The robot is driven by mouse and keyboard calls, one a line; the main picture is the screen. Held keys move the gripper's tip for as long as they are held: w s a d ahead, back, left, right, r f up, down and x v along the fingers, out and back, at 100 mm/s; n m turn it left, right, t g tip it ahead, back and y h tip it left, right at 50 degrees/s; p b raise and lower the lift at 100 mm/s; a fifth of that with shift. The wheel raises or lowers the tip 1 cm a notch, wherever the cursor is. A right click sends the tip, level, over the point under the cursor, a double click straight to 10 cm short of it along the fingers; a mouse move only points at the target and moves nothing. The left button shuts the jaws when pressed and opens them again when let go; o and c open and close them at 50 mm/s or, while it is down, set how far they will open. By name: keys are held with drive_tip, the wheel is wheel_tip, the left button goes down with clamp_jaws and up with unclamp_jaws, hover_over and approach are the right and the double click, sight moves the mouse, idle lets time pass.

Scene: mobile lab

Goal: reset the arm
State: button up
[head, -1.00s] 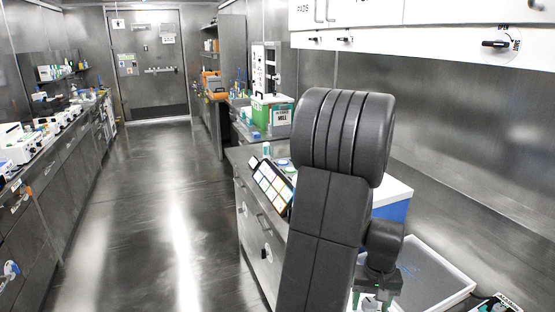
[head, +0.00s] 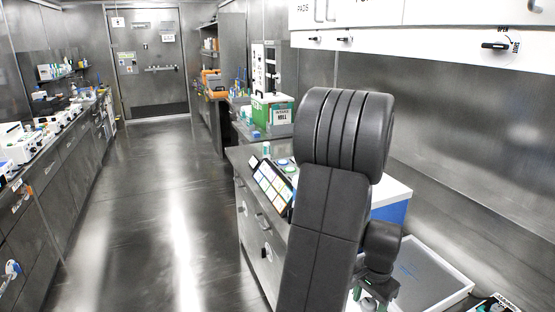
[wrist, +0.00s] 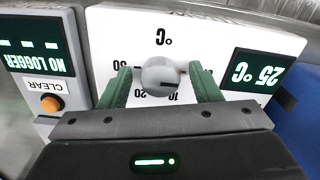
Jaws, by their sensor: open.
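My gripper (wrist: 163,84) is open, with one green finger on each side of a round grey knob (wrist: 160,75). The knob sits on a white dial panel (wrist: 110,30) with a °C scale, and a small gap shows beside each finger. The panel's display (wrist: 255,72) reads 25 °C and appears upside down. In the head view my arm stands folded in front of the right-hand bench, and my gripper (head: 368,296) is at the bottom edge, mostly hidden.
A second unit (wrist: 45,70) reads NO LOGGER and has an orange CLEAR button (wrist: 50,104). A blue surface (wrist: 300,115) is at the right. In the head view a grey tray (head: 425,275) lies right of my arm, and a tablet (head: 271,187) stands left of it. The aisle floor (head: 150,220) is clear.

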drive_tip(key=shift+m+p, duration=0.3)
drive_tip(key=shift+m, duration=1.6)
